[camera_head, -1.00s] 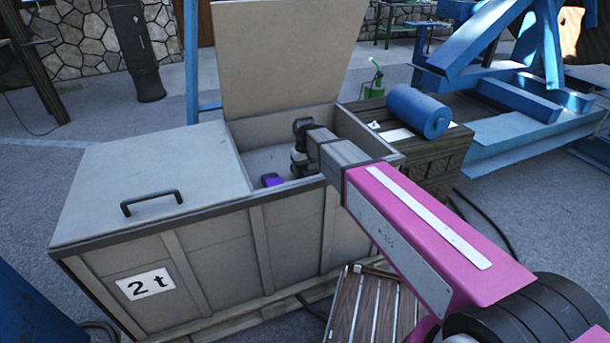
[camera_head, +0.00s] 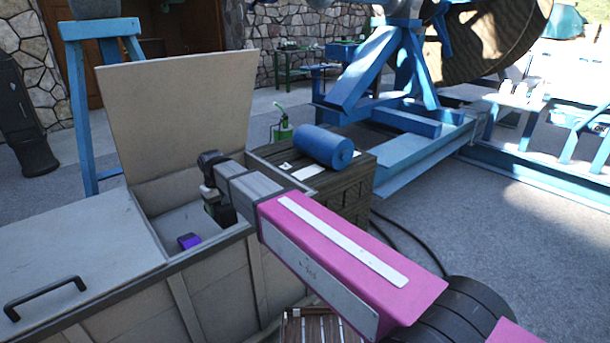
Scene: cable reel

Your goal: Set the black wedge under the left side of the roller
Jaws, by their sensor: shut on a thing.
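The roller is a blue cylinder (camera_head: 325,147) lying on its side on a dark wooden crate (camera_head: 352,196). My gripper (camera_head: 219,212) points down inside the open grey box (camera_head: 262,285), to the left of the crate and apart from the roller. It is shut on a dark thing at its lower end, whose shape is too small and shadowed to make out. No black wedge shows clearly elsewhere. A purple block (camera_head: 188,241) lies in the box to the left of my gripper.
The box's raised lid (camera_head: 178,115) stands behind my arm; its closed lid (camera_head: 75,245) is at left. A white sheet (camera_head: 307,173) and a small white piece (camera_head: 285,166) lie on the crate by the roller. A green can (camera_head: 283,130) stands behind.

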